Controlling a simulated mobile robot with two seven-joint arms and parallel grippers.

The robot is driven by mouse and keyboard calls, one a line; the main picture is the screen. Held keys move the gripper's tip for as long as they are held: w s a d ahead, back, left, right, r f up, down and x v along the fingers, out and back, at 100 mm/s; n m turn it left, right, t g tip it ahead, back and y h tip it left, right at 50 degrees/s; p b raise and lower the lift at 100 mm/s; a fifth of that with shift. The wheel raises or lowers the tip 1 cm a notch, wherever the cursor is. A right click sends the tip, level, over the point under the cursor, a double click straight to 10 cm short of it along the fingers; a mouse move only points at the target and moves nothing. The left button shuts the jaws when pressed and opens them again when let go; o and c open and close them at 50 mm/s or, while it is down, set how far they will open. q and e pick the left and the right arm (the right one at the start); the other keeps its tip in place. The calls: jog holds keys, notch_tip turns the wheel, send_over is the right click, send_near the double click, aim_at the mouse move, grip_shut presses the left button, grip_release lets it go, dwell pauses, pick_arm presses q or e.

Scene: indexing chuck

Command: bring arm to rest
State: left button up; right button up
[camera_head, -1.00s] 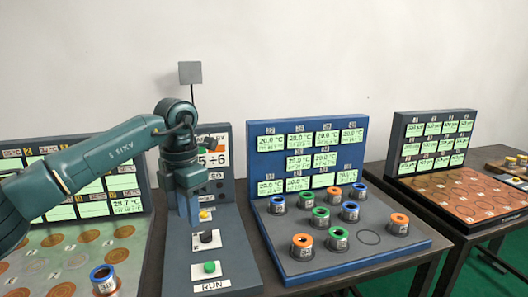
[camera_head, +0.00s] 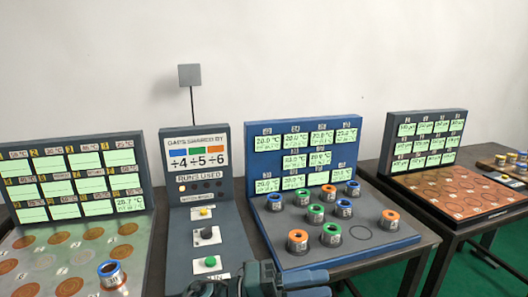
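My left arm is low at the bottom middle edge, in front of the control panel. My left gripper (camera_head: 306,281) lies there pointing right, partly cut off by the picture's edge; I cannot tell its opening, and I see nothing held in it. The control panel (camera_head: 228,235) shows a yellow button (camera_head: 204,212), a black knob (camera_head: 207,234) and a green button (camera_head: 210,262) above the partly covered RUN label. My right gripper is not in view.
A blue station (camera_head: 273,245) at centre right holds several orange, green and blue ringed cups. One blue-ringed cup (camera_head: 111,273) stands on the left board (camera_head: 140,262). A copper-coloured board (camera_head: 440,190) sits on the right table. A grey square on a post (camera_head: 190,75) rises behind the panel.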

pick_arm(q)
jog(key=a+f+n+t+y+p, duration=0.1)
jog(key=a+f+n+t+y, duration=0.6)
jog(key=n, duration=0.6)
jog(key=a+f+n+t+y, duration=0.4)
jog(key=a+n+t, duration=0.2)
jog(key=n+t, duration=0.55)
jog(key=s+a+f+n+g+y+p, duration=0.1)
jog(key=s+a+f+n+g+y, duration=0.5)
jog(key=s+a+f+n, duration=0.3)
jog(key=s+f+g, duration=0.1)
jog(key=s+f, duration=0.2)
jog(key=f, duration=0.2)
jog(key=shift+s+a, duration=0.2)
jog(key=shift+s, duration=0.1)
jog(key=shift+g, duration=0.25)
jog(key=shift+c, duration=0.3)
